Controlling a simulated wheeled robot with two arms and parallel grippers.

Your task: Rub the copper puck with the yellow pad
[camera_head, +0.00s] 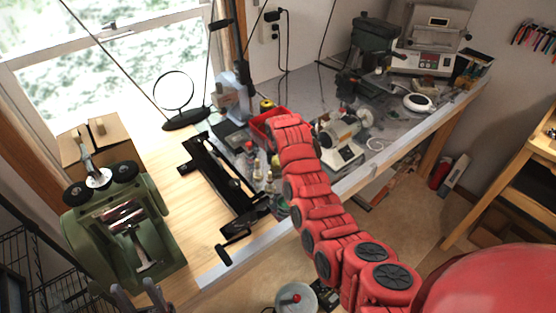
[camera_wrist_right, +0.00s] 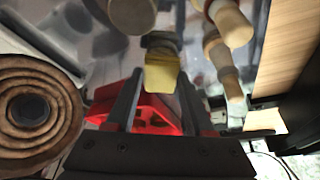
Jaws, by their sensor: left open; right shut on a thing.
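My right arm (camera_head: 315,215) reaches over the workbench, and its links hide the right gripper in the head view. In the right wrist view the right gripper (camera_wrist_right: 158,98) has a yellow block, apparently the yellow pad (camera_wrist_right: 164,72), between its fingertips. A darker piece shows just beyond the pad. I cannot make out the copper puck with certainty. A blurred round metal piece (camera_wrist_right: 133,12) lies near the top of the wrist view, apart from the pad in the picture.
A red bin (camera_head: 259,128) stands beside the arm's end. A bench grinder (camera_head: 340,130) stands to its right. A brown ringed wheel (camera_wrist_right: 35,112) is close at the left of the wrist view. Small bottles (camera_head: 257,170) stand left of my arm. A green machine (camera_head: 120,235) stands at the left.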

